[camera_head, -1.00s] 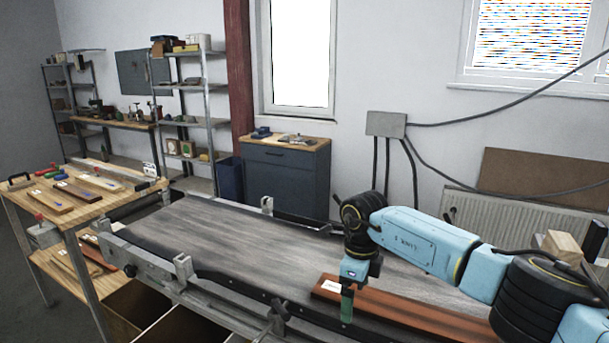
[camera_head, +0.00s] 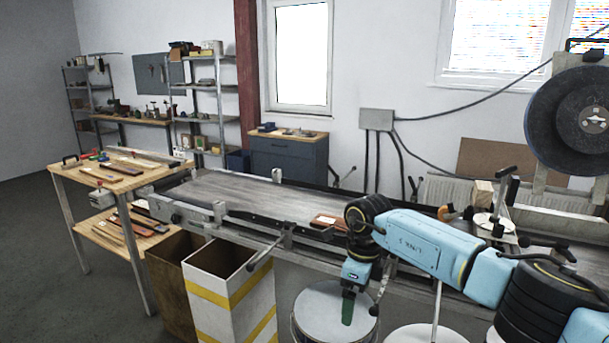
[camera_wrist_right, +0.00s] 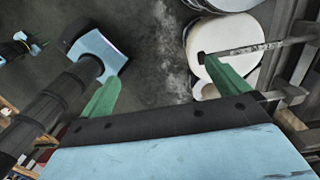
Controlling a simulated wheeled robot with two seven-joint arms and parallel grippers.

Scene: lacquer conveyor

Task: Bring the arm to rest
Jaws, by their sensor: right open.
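My right arm comes in from the right in the head view. Its gripper (camera_head: 347,308) hangs fingers down, in front of the conveyor (camera_head: 235,185) and over or close to a round white-topped drum (camera_head: 325,305). In the right wrist view its two green fingers stand wide apart (camera_wrist_right: 165,88), with only floor and the drum side beyond, and hold nothing. My left gripper is not in the head view. A small blue piece with green tips (camera_wrist_right: 22,44) at the upper left of the wrist view may be my left gripper, too small to judge.
A reddish-brown board (camera_head: 325,221) lies on the conveyor. Bins (camera_head: 215,270) stand in front of it, left of the drum. A wooden table (camera_head: 150,172) with several boards stands at left. A large dark disc machine (camera_head: 545,120) rises at right. Floor at lower left is clear.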

